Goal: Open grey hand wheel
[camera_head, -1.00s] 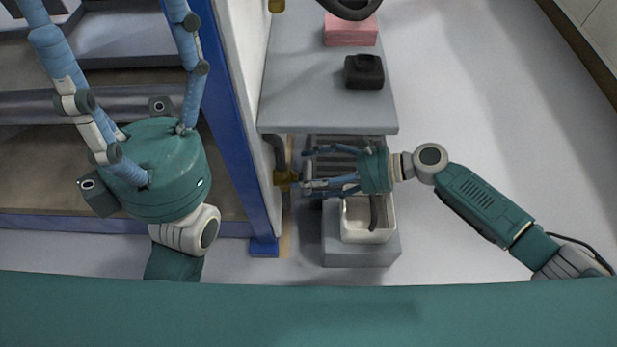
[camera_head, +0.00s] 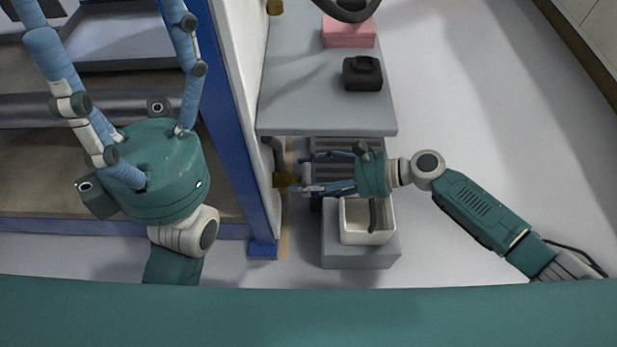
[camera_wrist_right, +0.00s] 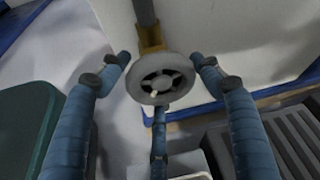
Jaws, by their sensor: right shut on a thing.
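The grey hand wheel (camera_wrist_right: 163,78) is a small round spoked wheel in the right wrist view. It sits on a brass valve (camera_wrist_right: 151,38) below a grey pipe. My right gripper (camera_wrist_right: 162,80) is shut on the wheel, with two blue fingers at its sides and one at its lower edge. In the head view my right gripper (camera_head: 308,176) reaches left to the brass valve (camera_head: 284,181) by the wall, and its fingers largely hide the wheel. My left gripper (camera_head: 100,12) is open and empty at the upper left, its fingers wide apart, tips cut off.
A grey bench (camera_head: 310,110) overhangs just behind my right gripper, with a black object (camera_head: 362,74) and a pink block (camera_head: 348,32) on it. A white basin (camera_head: 355,228) stands below the gripper. A blue post (camera_head: 240,150) is left of the valve. Floor at right is clear.

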